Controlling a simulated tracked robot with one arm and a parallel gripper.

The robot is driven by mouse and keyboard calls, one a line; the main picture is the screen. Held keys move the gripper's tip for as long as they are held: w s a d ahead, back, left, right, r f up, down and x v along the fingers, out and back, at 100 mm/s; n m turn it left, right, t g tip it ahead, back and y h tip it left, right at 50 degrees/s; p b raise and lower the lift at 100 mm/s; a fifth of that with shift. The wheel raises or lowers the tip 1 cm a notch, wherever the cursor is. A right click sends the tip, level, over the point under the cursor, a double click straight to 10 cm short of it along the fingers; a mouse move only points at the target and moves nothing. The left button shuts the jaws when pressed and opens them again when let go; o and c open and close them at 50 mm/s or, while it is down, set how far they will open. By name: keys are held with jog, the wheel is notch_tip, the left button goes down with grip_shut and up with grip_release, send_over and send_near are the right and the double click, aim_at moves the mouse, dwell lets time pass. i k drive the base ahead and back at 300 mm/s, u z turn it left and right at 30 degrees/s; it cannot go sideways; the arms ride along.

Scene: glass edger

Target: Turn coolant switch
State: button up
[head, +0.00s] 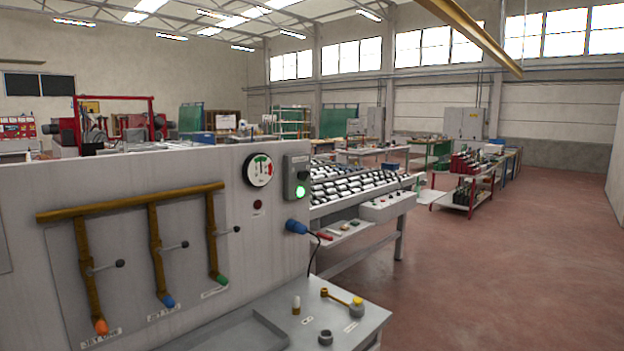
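A small grey control box (292,179) is mounted at the right end of the light grey machine panel. It carries a dark round knob (303,175) at the top and a lit green lamp (300,191) below. The label on the box is too small to read, so I cannot tell for sure that it is the coolant switch. A round gauge (259,170) with green and red marks sits just left of it. My gripper is not in view.
Brass pipes (130,203) with several black-knobbed levers run across the panel at left. A blue plug (296,227) with a cable sticks out below the box. A grey shelf (240,332) with small fittings juts out in front. Red floor (500,270) is open at right.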

aim_at(302, 177)
jog(key=u, duration=0.55)
jog(key=k, duration=1.3)
jog(key=u, duration=0.15)
jog(key=i, duration=0.6)
jog(key=z, duration=1.25)
jog(key=i, duration=2.65)
jog(key=u, duration=1.1)
jog(key=i, duration=0.8)
jog(key=u, duration=0.45)
jog(key=k, duration=0.2)
jog(key=u, duration=0.1)
